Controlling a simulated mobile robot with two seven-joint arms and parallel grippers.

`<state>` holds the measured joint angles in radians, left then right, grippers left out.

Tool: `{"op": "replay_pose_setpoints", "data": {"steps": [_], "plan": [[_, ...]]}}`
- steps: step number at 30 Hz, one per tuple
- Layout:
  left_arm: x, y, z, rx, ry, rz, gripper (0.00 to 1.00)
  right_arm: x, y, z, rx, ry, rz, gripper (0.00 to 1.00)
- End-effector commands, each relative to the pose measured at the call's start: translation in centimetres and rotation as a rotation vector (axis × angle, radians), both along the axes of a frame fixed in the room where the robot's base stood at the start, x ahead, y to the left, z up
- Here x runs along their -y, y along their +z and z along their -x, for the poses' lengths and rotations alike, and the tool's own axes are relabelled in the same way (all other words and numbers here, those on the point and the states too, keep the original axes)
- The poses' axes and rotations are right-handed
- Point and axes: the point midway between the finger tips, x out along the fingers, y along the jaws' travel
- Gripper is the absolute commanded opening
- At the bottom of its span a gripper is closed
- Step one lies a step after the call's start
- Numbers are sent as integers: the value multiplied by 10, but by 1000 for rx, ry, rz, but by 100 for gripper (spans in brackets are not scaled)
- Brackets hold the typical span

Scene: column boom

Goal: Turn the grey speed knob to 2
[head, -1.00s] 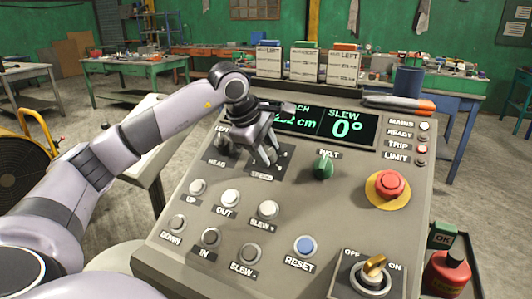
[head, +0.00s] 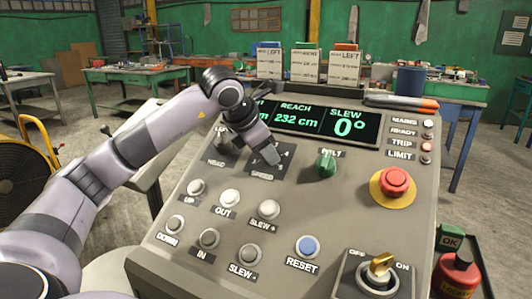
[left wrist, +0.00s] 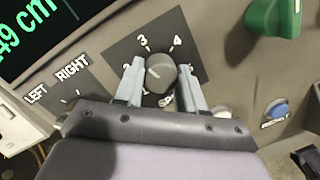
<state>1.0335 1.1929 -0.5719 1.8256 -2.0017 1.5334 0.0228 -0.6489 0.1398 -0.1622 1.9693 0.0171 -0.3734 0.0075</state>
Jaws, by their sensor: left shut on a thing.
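The grey speed knob (left wrist: 163,75) shows in the left wrist view on a dark plate with the numbers 3 and 4 above it and a partly covered 2 at its left. A pale mark shows on the knob's left part; its exact setting is hard to read. My left gripper (left wrist: 161,70) is shut on the knob, one finger on each side. In the head view, my left gripper (head: 270,156) is down at the speed plate (head: 284,172) and hides the knob. My right gripper is in neither view.
The green belt knob (head: 326,164) stands to the right of the speed plate. Several push buttons, a blue reset button (head: 307,246), a red mushroom button (head: 394,181) and a key switch (head: 379,269) share the panel. The display (head: 318,120) reads slew 0°.

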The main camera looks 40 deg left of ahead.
Motion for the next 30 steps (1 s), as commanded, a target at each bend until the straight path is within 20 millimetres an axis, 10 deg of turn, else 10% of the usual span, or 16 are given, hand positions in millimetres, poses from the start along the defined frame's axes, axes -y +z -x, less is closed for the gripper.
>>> {"op": "replay_pose_setpoints", "data": {"steps": [30], "plan": [[2, -1, 1, 112, 615, 358, 9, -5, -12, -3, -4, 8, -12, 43]]}}
